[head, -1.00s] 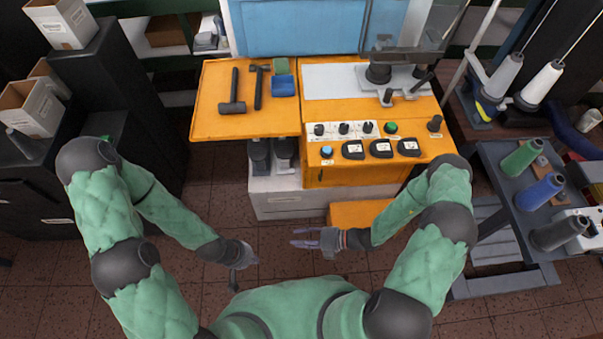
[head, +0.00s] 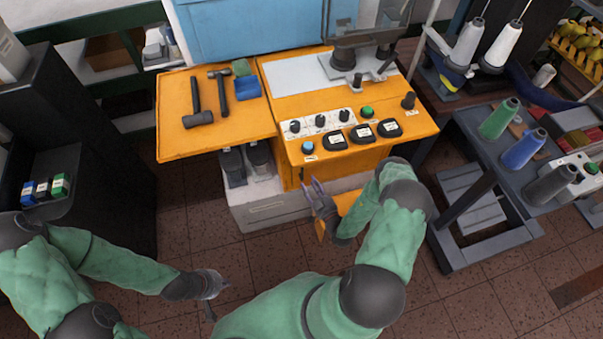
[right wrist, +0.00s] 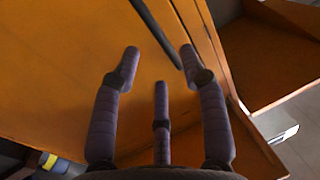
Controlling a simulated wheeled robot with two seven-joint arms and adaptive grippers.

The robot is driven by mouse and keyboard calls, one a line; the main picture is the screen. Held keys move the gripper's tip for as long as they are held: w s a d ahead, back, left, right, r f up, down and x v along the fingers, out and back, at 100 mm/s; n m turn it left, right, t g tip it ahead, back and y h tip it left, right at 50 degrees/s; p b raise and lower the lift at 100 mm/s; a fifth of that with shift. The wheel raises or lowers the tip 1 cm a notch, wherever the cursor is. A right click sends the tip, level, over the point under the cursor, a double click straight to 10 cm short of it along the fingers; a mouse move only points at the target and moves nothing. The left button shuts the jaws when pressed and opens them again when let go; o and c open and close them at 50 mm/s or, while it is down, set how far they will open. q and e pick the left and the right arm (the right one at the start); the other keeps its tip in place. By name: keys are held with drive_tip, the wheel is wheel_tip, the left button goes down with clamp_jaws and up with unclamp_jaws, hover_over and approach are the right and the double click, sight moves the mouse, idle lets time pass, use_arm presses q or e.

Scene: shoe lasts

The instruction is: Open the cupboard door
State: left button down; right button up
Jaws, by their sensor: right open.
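The orange cupboard door (right wrist: 60,70) fills much of the right wrist view. A slim dark bar handle (right wrist: 158,35) runs slanting across it, its lower end near the right fingertip. My right gripper (right wrist: 160,58) is open, its fingers spread either side of the bar's lower part; contact cannot be told. In the head view my right gripper (head: 315,188) is at the front of the orange machine cabinet (head: 292,176), and the handle is hidden there. My left gripper (head: 216,284) is low over the floor, away from the cabinet; its finger state is unclear.
The orange worktop (head: 230,130) holds hammers, a blue tray (head: 248,87) and control knobs. A grey cart (head: 470,240) with thread spools stands at right. A dark shelf unit (head: 110,160) is at left. The tiled floor (head: 270,260) in front is open.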

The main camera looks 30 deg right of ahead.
drive_tip(key=w+b, duration=0.1)
drive_tip(key=w, duration=0.6)
drive_tip(key=shift+d, duration=0.1)
drive_tip(key=shift+c, duration=0.2)
drive_tip(key=shift+s, duration=0.1)
clamp_jaws()
